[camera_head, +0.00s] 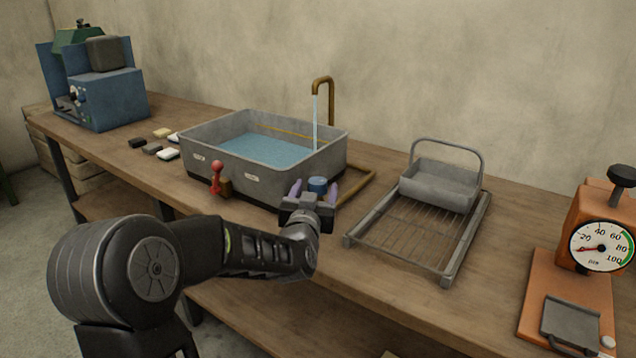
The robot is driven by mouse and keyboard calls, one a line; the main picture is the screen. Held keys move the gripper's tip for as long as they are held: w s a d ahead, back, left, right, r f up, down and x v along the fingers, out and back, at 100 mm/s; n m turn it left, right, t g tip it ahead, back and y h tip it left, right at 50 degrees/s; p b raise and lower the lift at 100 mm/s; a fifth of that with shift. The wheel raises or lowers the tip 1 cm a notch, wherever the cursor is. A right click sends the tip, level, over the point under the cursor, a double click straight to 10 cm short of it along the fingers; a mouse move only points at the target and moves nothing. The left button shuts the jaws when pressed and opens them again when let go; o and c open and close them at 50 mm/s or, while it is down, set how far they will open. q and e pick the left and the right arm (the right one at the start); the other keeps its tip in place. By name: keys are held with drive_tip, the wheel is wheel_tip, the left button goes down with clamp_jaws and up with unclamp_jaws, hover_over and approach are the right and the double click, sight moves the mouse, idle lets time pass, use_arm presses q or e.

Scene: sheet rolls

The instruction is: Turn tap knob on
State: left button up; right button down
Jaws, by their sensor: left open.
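A brass tap (330,95) arches over a grey sink basin (240,172) on the bench. A pale stream of water (315,122) falls from its spout into the blue water (265,148) in the basin. A small round blue knob (318,184) sits in front of the basin's right front corner. My left gripper (314,188) reaches it from the front. Its purple fingers are open, with one on each side of the knob. I cannot tell whether they touch it. The knob's lower part is hidden by the gripper. My right gripper is out of view.
A red lever (216,178) stands at the basin's front, left of my gripper. A wire rack (410,238) with a grey handled tray (438,186) is to the right. An orange gauge press (590,235) stands far right, a blue machine (108,98) far left.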

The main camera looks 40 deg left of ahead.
sight(317, 187)
use_arm(q)
drive_tip(key=shift+x, duration=1.75)
